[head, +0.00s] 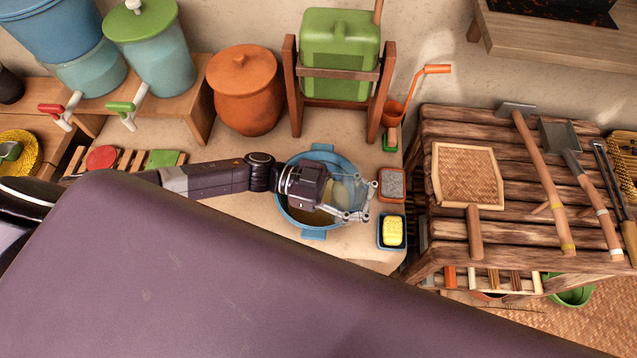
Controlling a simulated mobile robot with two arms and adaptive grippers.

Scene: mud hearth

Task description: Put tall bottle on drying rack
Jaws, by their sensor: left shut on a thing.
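My left gripper (362,203) is over the blue basin (292,206), with its fingers near the basin's right side. It is shut on a pale, partly hidden thing (343,190) that I cannot clearly make out as the tall bottle. No other tall bottle can be made out. A low slatted wooden rack (127,160) at the left, which looks like the drying rack, carries a red round piece (102,157) and a green square piece (162,158). My right gripper is not in view.
A yellow sponge in a blue dish (392,232) and a grey block in an orange tray (391,184) sit right of the basin. Behind stand a clay pot (246,92) and a green canister (340,55). A log table (440,140) with tools is at right.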

